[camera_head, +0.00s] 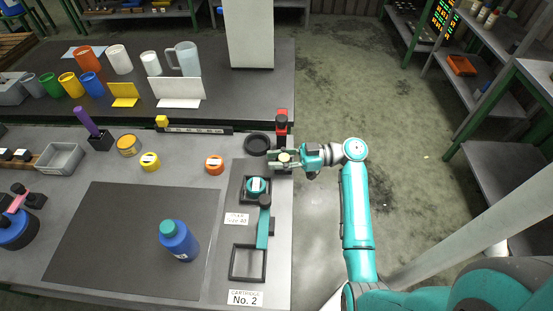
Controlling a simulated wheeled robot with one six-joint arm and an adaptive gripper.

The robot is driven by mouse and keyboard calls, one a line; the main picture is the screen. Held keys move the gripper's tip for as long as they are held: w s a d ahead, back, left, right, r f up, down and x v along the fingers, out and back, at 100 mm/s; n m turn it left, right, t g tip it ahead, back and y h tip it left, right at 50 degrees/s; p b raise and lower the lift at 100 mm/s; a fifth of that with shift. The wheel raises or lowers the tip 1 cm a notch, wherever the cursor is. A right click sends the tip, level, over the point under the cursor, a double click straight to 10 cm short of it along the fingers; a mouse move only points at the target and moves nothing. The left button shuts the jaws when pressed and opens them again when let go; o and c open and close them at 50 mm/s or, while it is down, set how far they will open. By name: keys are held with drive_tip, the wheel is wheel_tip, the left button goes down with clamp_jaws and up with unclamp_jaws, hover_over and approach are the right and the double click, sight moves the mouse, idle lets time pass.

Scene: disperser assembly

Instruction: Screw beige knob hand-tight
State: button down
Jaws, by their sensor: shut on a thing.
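The beige knob (283,157) shows as a small pale disc near the right edge of the front table, just below a red and black part (281,122). My gripper (286,160) reaches in from the right, with its fingers on either side of the knob, and is shut on it. The fingers hide part of the knob. The thread under the knob is hidden, so I cannot tell how far it is screwed in.
A blue bottle (179,241) stands on the dark mat (110,235). Open floor (340,90) lies to the right.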

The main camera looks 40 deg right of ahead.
drive_tip(key=shift+m+t+h, duration=0.3)
drive_tip(key=shift+t, duration=0.1)
drive_tip(key=m+t+h, duration=0.2)
drive_tip(key=t+h, duration=0.1)
drive_tip(key=shift+w+d+m, duration=0.1)
drive_tip(key=shift+d+m, duration=0.1)
drive_tip(key=shift+m, duration=0.2)
drive_tip(key=m+t+h, duration=0.1)
drive_tip(key=h, duration=0.1)
drive_tip(key=m+t+h, duration=0.1)
drive_tip(key=m+h, duration=0.1)
drive_tip(key=h, duration=0.1)
drive_tip(key=shift+w+d+m+t, duration=0.15)
drive_tip(key=shift+d+m+t, duration=0.05)
drive_tip(key=shift+m+t, duration=0.1)
drive_tip(key=m+h, duration=0.1)
drive_tip(key=h, duration=0.1)
drive_tip(key=m+t+h, duration=0.1)
drive_tip(key=h, duration=0.1)
drive_tip(key=shift+d+m, duration=0.25)
drive_tip(key=shift+m, duration=0.05)
drive_tip(key=shift+w+d+m+h, duration=0.15)
drive_tip(key=shift+m+h, duration=0.45)
drive_tip(key=shift+h, duration=0.35)
drive_tip(key=shift+s+d+m+h, duration=0.15)
drive_tip(key=shift+m+h, duration=0.45)
drive_tip(key=shift+h, duration=0.35)
drive_tip(key=shift+d+m+g+h, duration=0.15)
drive_tip(key=shift+m+g+h, duration=0.15)
drive_tip(key=shift+m+h, duration=0.75)
